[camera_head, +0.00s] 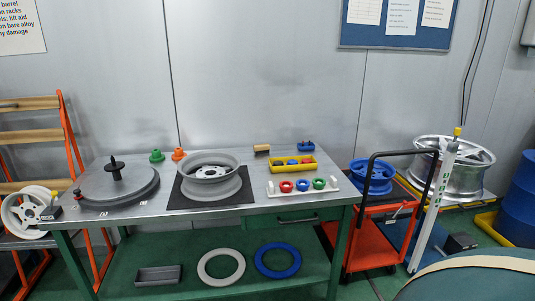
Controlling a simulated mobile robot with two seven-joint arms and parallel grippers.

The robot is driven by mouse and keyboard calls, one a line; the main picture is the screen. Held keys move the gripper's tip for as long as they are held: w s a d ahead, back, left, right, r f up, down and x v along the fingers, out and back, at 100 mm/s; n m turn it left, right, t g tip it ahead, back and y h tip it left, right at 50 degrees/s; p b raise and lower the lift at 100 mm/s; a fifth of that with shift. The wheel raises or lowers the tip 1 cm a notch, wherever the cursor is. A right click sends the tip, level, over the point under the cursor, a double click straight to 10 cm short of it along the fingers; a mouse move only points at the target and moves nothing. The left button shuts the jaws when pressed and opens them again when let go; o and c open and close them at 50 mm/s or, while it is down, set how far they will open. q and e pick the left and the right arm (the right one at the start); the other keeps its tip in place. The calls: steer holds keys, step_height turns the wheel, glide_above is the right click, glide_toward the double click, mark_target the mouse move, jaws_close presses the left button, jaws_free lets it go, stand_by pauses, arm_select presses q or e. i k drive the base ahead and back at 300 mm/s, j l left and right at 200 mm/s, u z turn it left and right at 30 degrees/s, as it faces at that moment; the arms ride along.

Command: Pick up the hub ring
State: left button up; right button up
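Small hub rings stand on a white rack (275,194) at the right part of the workbench: a red ring (287,187), a blue ring (303,185) and a green ring (319,183). Behind them is a yellow tray (274,171) holding small blue and red pieces, too small to tell exactly. A grey wheel rim (213,188) lies on a black mat (247,199) in the middle of the bench. Neither of my grippers is in view.
A grey round turntable (117,187) with a black spindle fills the bench's left. Green (157,156) and orange (178,154) cones stand behind. A red cart (376,240) with a blue wheel (371,178) stands right of the bench. Larger grey (203,270) and blue (260,267) rings lie on the lower shelf.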

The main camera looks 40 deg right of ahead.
mark_target(317, 186)
steer(key=l+u, duration=0.35)
steer(key=l, duration=0.15)
steer(key=l+u, duration=0.5)
steer(key=l, duration=0.3)
steer(key=k+l+u, duration=0.15)
steer(key=l, duration=0.2)
steer(key=k+l+u, duration=0.1)
steer(key=l, duration=0.3)
steer(key=k+l, duration=0.1)
steer(key=l, duration=0.3)
steer(key=k+l+u, duration=0.1)
steer(key=l, duration=0.35)
steer(key=k+l, duration=0.2)
steer(key=l, duration=0.2)
steer(key=k+l, duration=0.1)
steer(key=l, duration=0.3)
steer(key=k+l+u, duration=0.1)
steer(key=l, duration=0.35)
steer(key=k, duration=0.05)
